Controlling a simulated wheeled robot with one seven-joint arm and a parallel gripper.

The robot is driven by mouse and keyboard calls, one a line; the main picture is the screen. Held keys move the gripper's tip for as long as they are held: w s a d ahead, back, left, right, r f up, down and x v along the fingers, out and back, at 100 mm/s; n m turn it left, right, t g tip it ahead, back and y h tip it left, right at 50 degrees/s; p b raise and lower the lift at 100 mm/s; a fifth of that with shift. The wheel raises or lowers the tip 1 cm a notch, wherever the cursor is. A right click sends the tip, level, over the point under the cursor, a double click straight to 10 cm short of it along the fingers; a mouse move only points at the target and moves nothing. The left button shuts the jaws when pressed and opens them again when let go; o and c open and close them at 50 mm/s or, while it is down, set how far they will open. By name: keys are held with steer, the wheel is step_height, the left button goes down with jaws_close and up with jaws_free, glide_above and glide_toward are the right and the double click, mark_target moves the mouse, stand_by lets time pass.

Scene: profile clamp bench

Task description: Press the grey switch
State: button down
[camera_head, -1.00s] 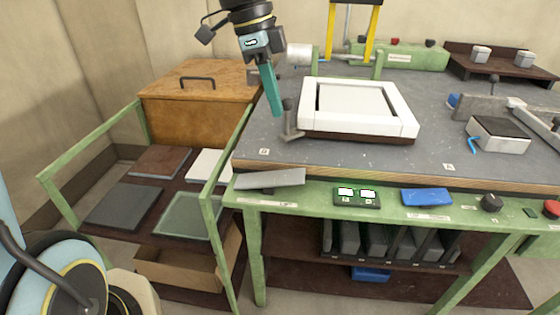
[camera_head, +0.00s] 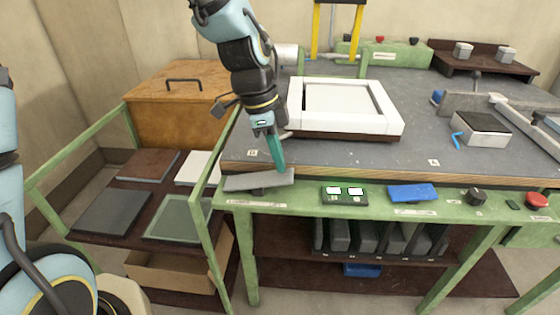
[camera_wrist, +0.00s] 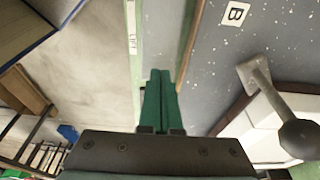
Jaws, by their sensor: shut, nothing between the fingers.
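The grey switch (camera_head: 250,182) is a long flat plate on the left end of the green front rail, with its right end a little higher in the head view. My gripper (camera_head: 281,169) is shut and empty, its teal fingers pointing down at the plate's right part. I cannot tell whether the fingertips touch it. In the wrist view the shut fingers (camera_wrist: 160,72) lie over a grey strip between the green rail and the wooden table edge. That strip appears to be the switch.
A green box with two lit displays (camera_head: 345,194), a blue plate (camera_head: 412,192), a black knob (camera_head: 475,196) and a red button (camera_head: 537,200) sit further right on the rail. A white frame (camera_head: 392,128) stands on the bench behind. A metal clamp lever (camera_wrist: 262,78) is beside my gripper.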

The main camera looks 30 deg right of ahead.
mark_target(287, 174)
steer(key=shift+s+d+f, duration=0.1)
steer(key=shift+f, duration=0.45)
steer(key=shift+s+d+f+t+y, duration=0.2)
steer(key=shift+f+t+y, duration=0.1)
steer(key=shift+t+y, duration=0.15)
steer(key=shift+s+d+f+y+b, duration=0.15)
steer(key=shift+f+y+b, duration=0.05)
steer(key=shift+y+b, duration=0.15)
steer(key=shift+s+d+f+t+y+b, duration=0.2)
steer(key=shift+f+t+y, duration=0.2)
steer(key=shift+t+y, duration=0.15)
steer(key=shift+s+d+f+t+y+b, duration=0.1)
steer(key=shift+d+f+t+y+b, duration=0.05)
steer(key=shift+f+t+y, duration=0.3)
steer(key=shift+w+r, duration=0.15)
steer(key=shift+r, duration=0.2)
steer(key=shift+r+p, duration=0.7)
steer(key=shift+p, duration=0.25)
steer(key=shift+r, duration=0.1)
